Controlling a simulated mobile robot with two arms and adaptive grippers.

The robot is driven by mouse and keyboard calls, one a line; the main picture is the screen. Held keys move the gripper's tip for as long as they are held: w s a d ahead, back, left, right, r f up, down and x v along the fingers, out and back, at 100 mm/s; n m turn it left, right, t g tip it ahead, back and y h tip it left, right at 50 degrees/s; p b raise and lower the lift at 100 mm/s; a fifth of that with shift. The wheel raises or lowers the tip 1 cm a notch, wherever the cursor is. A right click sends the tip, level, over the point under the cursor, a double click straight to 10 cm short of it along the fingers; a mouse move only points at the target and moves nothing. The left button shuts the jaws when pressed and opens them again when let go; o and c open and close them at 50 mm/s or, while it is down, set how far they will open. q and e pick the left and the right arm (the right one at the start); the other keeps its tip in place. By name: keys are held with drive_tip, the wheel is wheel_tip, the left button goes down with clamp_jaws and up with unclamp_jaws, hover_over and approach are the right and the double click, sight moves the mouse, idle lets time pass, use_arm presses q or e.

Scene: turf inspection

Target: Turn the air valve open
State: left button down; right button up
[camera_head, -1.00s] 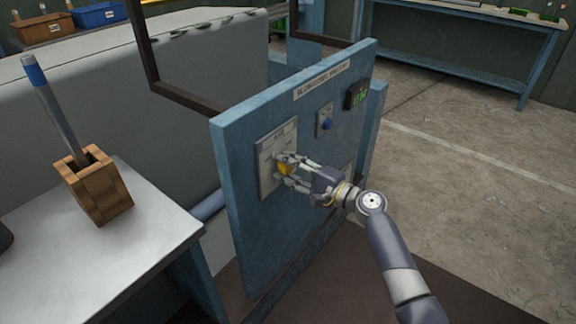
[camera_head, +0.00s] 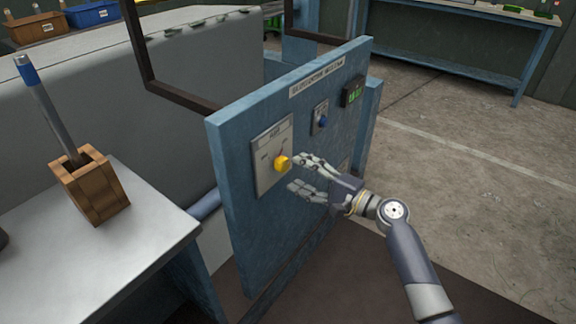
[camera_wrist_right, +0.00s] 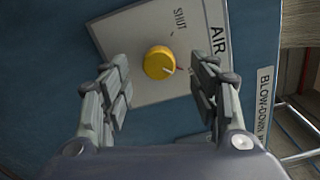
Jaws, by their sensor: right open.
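The air valve is a round yellow knob (camera_head: 282,162) on a pale plate (camera_head: 262,178) marked AIR, fixed to an upright blue panel (camera_head: 232,150). In the right wrist view the knob (camera_wrist_right: 159,62) sits between the spread fingers, and its pale mark points away from the word SHUT, towards the AIR side. The other position label is hidden by a finger there. My right gripper (camera_head: 297,174) is open and empty, just off the plate. Its upper fingertip is close to the knob in the head view; contact cannot be told. My left gripper is out of view.
A blue push button (camera_head: 322,120) and a small green display (camera_head: 354,92) are to the right on the same panel. A grey table (camera_head: 150,230) with a wooden block (camera_head: 92,190) holding a rod stands at left. Floor at right is open.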

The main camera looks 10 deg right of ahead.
drive_tip(key=v, duration=0.6)
drive_tip(key=shift+r, duration=0.1)
